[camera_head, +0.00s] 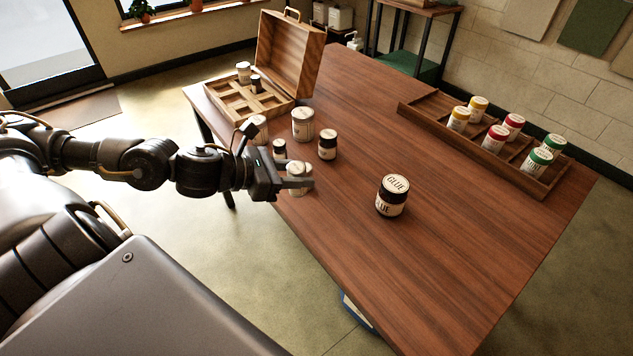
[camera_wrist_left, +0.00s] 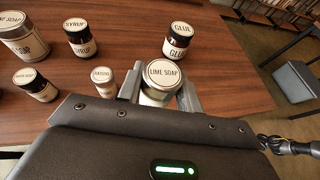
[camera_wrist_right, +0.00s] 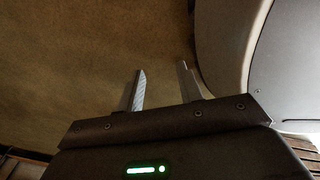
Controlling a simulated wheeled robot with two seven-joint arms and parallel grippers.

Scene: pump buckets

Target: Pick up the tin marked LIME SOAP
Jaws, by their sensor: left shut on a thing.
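The tin marked LIME SOAP (camera_wrist_left: 163,74) is a cream tin with its name on the lid, seen in the left wrist view between my left fingers. My left gripper (camera_wrist_left: 160,92) is shut on it, with one finger on each side. In the head view the tin (camera_head: 297,169) is partly hidden by my left gripper (camera_head: 300,184), at the table's left edge. The tin looks upright; I cannot tell whether it touches the table. My right gripper (camera_wrist_right: 161,88) is open and empty over the floor, its fingers apart; it is not in the head view.
A dark GLUE jar (camera_head: 392,196) stands to the right. A cream tin (camera_head: 303,124) and dark jars (camera_head: 328,146) stand close behind the held tin. An open compartment case (camera_head: 270,112) is at the back left; a wooden rack (camera_head: 420,107) of coloured-lid tins is at the right. The front table is clear.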

